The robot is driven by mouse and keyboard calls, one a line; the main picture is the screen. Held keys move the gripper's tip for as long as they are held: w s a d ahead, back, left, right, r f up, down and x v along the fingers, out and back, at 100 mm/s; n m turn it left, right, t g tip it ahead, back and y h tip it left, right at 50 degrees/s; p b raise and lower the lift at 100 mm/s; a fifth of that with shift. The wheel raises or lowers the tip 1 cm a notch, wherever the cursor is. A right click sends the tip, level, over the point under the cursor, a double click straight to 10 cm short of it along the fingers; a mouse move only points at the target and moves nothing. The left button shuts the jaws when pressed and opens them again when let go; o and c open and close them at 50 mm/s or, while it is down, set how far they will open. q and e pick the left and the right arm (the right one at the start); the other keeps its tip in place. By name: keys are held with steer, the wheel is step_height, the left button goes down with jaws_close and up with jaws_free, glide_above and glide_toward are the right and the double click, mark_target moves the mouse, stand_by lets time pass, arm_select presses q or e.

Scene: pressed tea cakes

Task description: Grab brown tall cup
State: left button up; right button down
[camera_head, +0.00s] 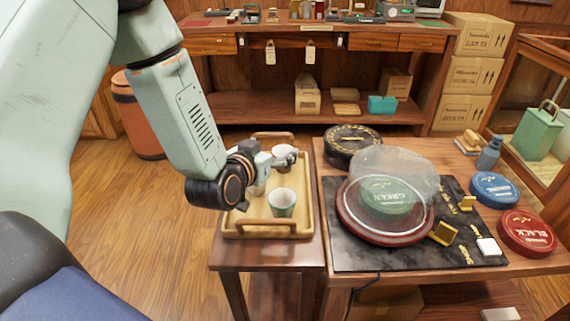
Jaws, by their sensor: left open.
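A reddish-brown cup (282,150) with a pale inside stands in the far part of the wooden tray (231,229), partly hidden behind my left gripper. My left gripper (287,159) reaches in from the left, low over the tray. It is open, with its fingers right at the brown cup; I cannot tell whether they touch it. My right gripper is not in view.
The tray has raised handles and rests on a small wooden table (262,257). To the right, a dark mat (345,258) bears a round red-rimmed dish with a green tea cake under a clear cover. Blue (494,189) and red (527,232) tins stand farther right.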

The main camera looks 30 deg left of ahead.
arm_select(q)
steer(key=b, duration=0.1)
glide_toward(287, 148)
steer(key=shift+s+a+f, duration=0.1)
steer(key=shift+s+a, duration=0.15)
steer(key=shift+s, duration=0.15)
steer(key=shift+w, duration=0.2)
steer(key=shift+d, duration=0.3)
steer(key=x, duration=0.1)
steer(key=b+x, duration=0.1)
steer(key=x, duration=0.3)
steer(key=shift+w+a+f, duration=0.1)
steer(key=shift+w+a, duration=0.1)
steer(key=shift+a, duration=0.1)
steer(key=shift+w+d, duration=0.25)
steer(key=shift+d, duration=0.15)
steer(key=shift+a, duration=0.3)
steer(key=c, duration=0.3)
steer(key=shift+d, duration=0.25)
steer(key=c, duration=0.4)
steer(key=shift+a, duration=0.15)
steer(key=c, duration=0.5)
steer(key=shift+c, duration=0.3)
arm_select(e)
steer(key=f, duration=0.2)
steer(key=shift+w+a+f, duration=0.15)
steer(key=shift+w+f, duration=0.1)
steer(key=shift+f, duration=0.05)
